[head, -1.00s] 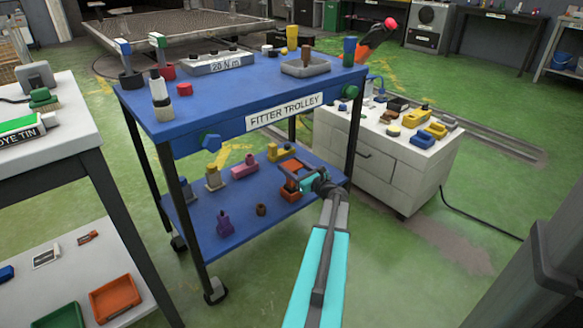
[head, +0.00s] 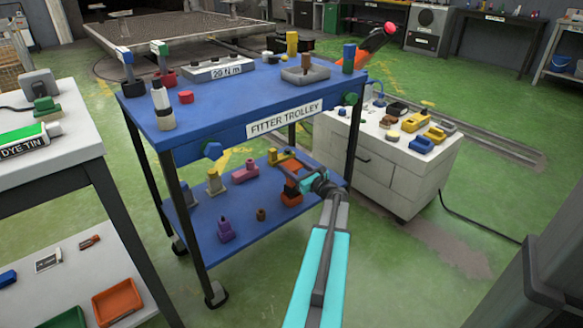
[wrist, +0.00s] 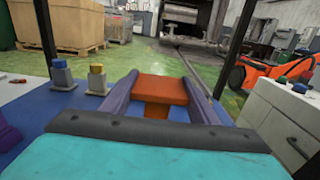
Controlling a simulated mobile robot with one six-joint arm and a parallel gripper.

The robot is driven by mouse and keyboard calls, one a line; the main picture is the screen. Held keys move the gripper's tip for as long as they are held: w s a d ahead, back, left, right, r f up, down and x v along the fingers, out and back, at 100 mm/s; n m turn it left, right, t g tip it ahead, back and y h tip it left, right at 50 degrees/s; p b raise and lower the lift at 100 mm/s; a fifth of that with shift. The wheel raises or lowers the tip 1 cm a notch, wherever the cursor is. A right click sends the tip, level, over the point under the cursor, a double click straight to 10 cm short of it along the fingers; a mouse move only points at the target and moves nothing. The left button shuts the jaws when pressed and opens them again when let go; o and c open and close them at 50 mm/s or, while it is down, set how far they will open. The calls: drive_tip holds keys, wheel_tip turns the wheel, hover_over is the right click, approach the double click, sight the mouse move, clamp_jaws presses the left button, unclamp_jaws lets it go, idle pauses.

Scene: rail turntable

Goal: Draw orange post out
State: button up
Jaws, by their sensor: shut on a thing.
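My gripper (head: 290,174) reaches over the lower blue shelf of the fitter trolley. Its two fingers are shut on an orange part, the orange post (wrist: 160,88), which shows between them in the wrist view. There it has a wide flat top and a narrower stem (wrist: 156,111) below. In the head view an orange block (head: 292,194) sits on the shelf just under the fingers. The fingers partly hide the post in the head view, and I cannot tell whether its lower end still meets the block.
On the lower shelf (head: 240,238) stand a yellow piece (head: 279,157), a pink piece (head: 245,172), a purple piece (head: 225,230) and a brown cylinder (head: 261,214). The trolley's top (head: 225,97) lies above, and its leg (head: 352,145) is right of my gripper. A white cabinet (head: 385,170) stands right.

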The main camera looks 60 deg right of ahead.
drive_tip(key=shift+r+p, duration=1)
drive_tip(key=shift+r, duration=0.5)
